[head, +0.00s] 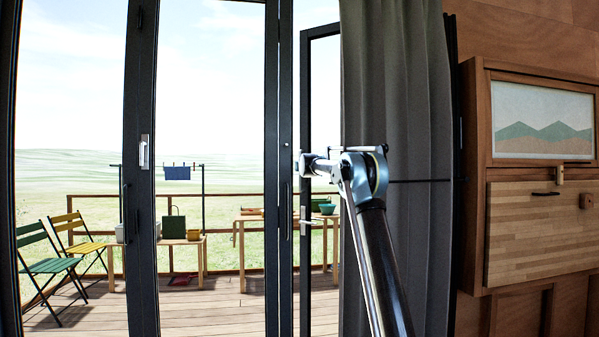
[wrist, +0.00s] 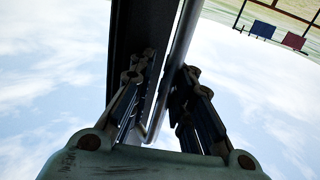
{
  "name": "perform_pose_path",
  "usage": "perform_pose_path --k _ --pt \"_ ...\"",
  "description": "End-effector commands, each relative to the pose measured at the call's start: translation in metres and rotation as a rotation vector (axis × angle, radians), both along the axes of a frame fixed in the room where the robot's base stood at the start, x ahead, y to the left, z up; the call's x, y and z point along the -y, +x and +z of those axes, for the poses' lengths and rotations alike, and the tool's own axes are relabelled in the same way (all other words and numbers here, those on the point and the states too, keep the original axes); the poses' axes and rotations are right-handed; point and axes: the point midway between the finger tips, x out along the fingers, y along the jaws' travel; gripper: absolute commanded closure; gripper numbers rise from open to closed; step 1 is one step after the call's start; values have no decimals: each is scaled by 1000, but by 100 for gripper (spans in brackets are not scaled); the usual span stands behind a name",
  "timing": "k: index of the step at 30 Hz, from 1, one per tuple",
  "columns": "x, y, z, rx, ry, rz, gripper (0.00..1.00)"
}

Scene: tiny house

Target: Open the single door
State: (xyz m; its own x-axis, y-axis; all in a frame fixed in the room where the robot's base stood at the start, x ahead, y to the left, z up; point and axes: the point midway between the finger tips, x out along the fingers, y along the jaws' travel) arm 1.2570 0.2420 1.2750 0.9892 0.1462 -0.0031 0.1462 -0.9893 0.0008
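The single door is a dark-framed glass panel (head: 305,100) beside the grey curtain in the head view. It stands ajar, swung outward over the deck. My gripper (head: 308,166) is at its frame. In the wrist view, a grey bar handle (wrist: 181,40) runs alongside the dark door frame (wrist: 138,40) and bends toward it at its lower end. My gripper's fingers (wrist: 170,68) stand on either side of the bar, which passes between them. A strip of sky shows between the bar and the right finger. Contact with the left finger is unclear.
A grey curtain (head: 395,90) hangs right of the opening, close to my arm. A wooden wall cabinet (head: 535,225) is farther right. Other dark-framed glass panels (head: 142,200) stand left. Outside on the deck are chairs (head: 55,265), small tables (head: 200,250) and a railing.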

Motion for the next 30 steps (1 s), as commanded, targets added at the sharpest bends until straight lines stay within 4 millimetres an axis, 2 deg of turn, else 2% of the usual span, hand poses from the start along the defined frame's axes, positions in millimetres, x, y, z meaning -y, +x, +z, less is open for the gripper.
perform_pose_path --k 14,20,30 --pt "-3 -4 0 0 1 5 69" --pt "-1 -21 1 -1 1 6 69" --pt "5 -65 0 -2 0 6 69"
